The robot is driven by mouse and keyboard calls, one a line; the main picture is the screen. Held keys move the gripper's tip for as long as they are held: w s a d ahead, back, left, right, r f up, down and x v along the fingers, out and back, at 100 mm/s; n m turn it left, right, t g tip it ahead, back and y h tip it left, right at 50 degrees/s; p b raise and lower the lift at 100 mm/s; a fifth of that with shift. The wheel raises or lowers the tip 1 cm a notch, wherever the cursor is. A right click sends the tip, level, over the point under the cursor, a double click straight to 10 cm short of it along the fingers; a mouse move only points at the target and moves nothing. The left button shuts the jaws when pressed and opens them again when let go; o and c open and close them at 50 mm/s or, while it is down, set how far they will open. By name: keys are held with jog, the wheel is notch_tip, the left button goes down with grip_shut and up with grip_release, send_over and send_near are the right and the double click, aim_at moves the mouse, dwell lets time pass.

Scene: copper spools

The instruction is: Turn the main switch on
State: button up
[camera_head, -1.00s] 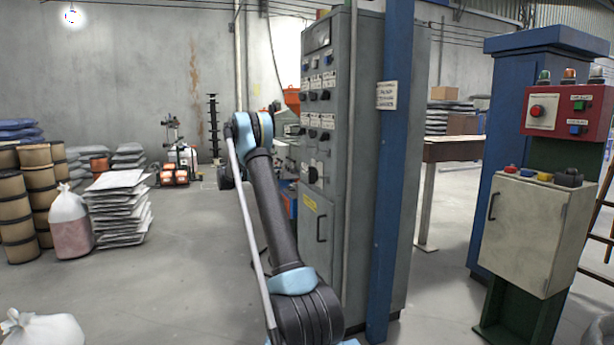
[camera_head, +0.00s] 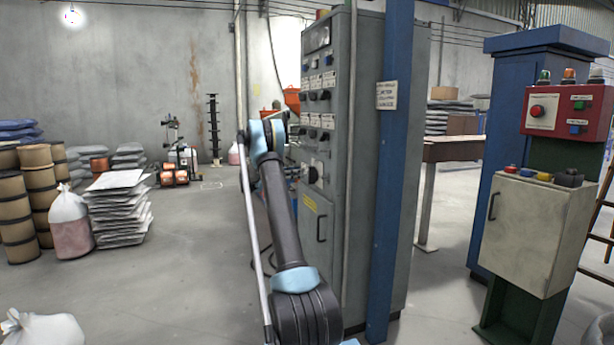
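The grey control cabinet (camera_head: 365,180) stands in the middle of the view, its front facing left and seen at a steep angle. Low on its panel is a larger dark rotary knob (camera_head: 312,174), which looks like the main switch. Its setting is too small to read. My arm reaches up in front of the cabinet, and its light-blue wrist joint is just left of the panel, near the knob's height. My gripper is hidden behind my arm, so its fingers and any contact with the knob cannot be seen.
A blue post (camera_head: 390,180) stands close against the cabinet's right side. A cabinet door with a dark handle (camera_head: 322,229) is below the knob. A red control box (camera_head: 567,111) is at the right. Open floor (camera_head: 190,270) lies left of my arm.

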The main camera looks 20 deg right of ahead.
aim_at(312, 175)
jog(key=d, duration=0.6)
jog(key=shift+w, duration=0.15)
jog(key=shift+d, duration=0.1)
jog(key=shift+c, duration=0.5)
grip_shut()
